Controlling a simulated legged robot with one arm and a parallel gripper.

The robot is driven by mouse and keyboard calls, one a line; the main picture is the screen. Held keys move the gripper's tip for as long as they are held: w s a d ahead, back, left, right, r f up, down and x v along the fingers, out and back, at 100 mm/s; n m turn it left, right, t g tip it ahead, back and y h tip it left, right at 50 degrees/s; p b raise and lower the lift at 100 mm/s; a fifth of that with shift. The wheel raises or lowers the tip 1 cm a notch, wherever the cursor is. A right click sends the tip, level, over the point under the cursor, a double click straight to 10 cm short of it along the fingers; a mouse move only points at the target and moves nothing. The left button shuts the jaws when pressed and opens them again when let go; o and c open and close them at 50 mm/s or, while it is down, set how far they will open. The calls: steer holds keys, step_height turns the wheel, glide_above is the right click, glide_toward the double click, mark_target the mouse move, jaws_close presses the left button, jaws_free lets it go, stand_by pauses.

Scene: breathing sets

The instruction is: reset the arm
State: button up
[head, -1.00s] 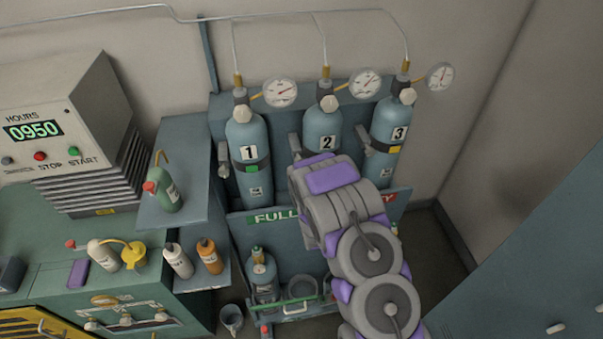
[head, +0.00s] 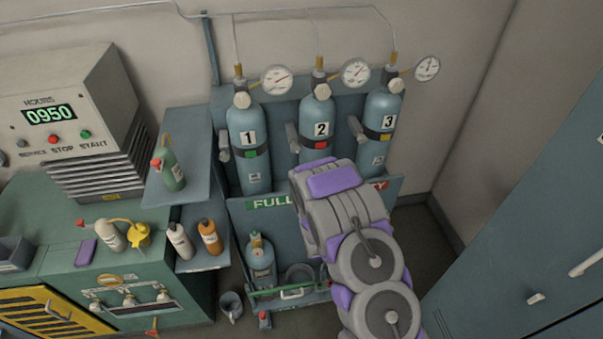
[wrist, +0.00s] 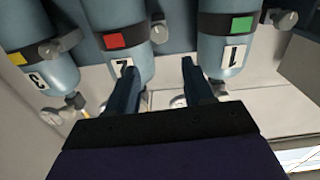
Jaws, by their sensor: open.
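My arm (head: 350,220), grey and purple, is folded up in front of the cylinder rack in the head view. It hides my gripper there. In the wrist view my gripper (wrist: 160,82) is open, with two dark fingers apart and nothing between them. That view is upside down. Beyond the fingers stand blue cylinder 2 (wrist: 118,47) with a red band and cylinder 1 (wrist: 224,40) with a green band. Cylinder 3 (wrist: 40,62) has a yellow band. I cannot tell whether the fingers touch anything.
The rack's front panel (head: 240,222) is partly behind my arm. A green cabinet (head: 50,230) with a timer box (head: 70,95) and several bottles stands left. A bucket (head: 230,306) is on the floor. A blue locker (head: 530,240) stands right; floor shows between it and the rack.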

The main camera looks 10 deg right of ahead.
steer(key=s+d+r+m+g+h+b, duration=0.1)
steer(key=s+d+r+g+b, duration=0.1)
steer(key=s+r+g, duration=0.95)
steer(key=s, duration=1.1)
steer(key=s+a+r+g+b, duration=0.1)
steer(key=s+r+g, duration=0.2)
steer(key=s, duration=1.1)
steer(key=s+a+r+g+y, duration=0.1)
steer(key=s+r+g, duration=0.3)
steer(key=s, duration=1)
steer(key=shift+a+g, duration=0.25)
steer(key=shift+g, duration=0.4)
